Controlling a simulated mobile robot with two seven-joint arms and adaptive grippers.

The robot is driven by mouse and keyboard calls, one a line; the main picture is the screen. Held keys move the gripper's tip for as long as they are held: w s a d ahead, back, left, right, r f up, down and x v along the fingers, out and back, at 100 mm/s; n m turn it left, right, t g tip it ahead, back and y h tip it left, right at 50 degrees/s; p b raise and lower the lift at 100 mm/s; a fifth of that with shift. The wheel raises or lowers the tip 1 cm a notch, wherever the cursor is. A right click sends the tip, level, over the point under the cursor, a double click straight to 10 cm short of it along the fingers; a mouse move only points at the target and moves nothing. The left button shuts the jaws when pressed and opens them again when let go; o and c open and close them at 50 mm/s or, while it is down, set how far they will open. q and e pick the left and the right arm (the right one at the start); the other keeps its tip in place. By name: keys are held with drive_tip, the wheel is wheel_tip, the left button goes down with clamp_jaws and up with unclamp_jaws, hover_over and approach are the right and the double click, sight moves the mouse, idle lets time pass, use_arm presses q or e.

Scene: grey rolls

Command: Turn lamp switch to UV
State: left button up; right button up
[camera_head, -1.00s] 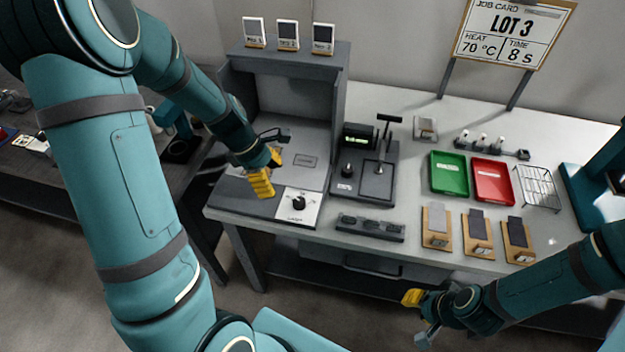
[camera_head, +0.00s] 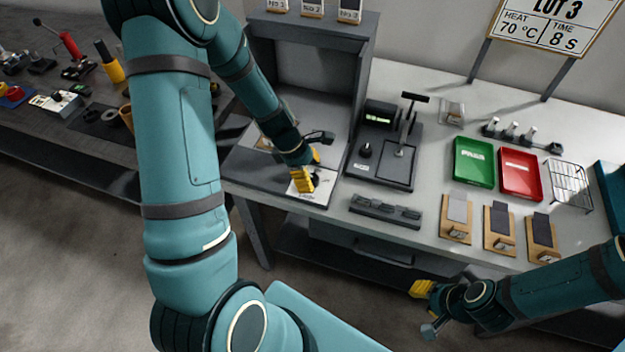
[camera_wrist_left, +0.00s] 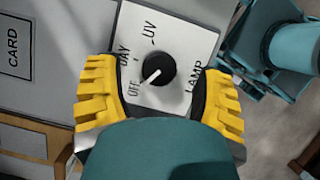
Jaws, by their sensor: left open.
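The lamp switch is a black round knob (camera_wrist_left: 158,69) on a white plate (camera_wrist_left: 185,30) marked OFF, DAY, UV and LAMP. Its white pointer line is toward OFF. My left gripper (camera_wrist_left: 160,95) is open, with one yellow finger on each side of the knob in the left wrist view. I cannot tell whether the fingers touch it. In the head view my left gripper (camera_head: 309,169) is over the white plate (camera_head: 320,193) and partly hides the knob. My right gripper (camera_head: 427,306) hangs in front of the bench, away from the switch; its finger opening is unclear.
The switch is at the front of a grey booth (camera_head: 310,95). To its right are a black device (camera_head: 385,165), a dark slotted bar (camera_head: 385,211), a green tray (camera_head: 474,180) and a red tray (camera_head: 520,192). A dark side bench (camera_head: 60,145) with tools is at the left.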

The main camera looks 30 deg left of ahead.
use_arm(q)
drive_tip(key=shift+x, duration=0.9)
clamp_jaws()
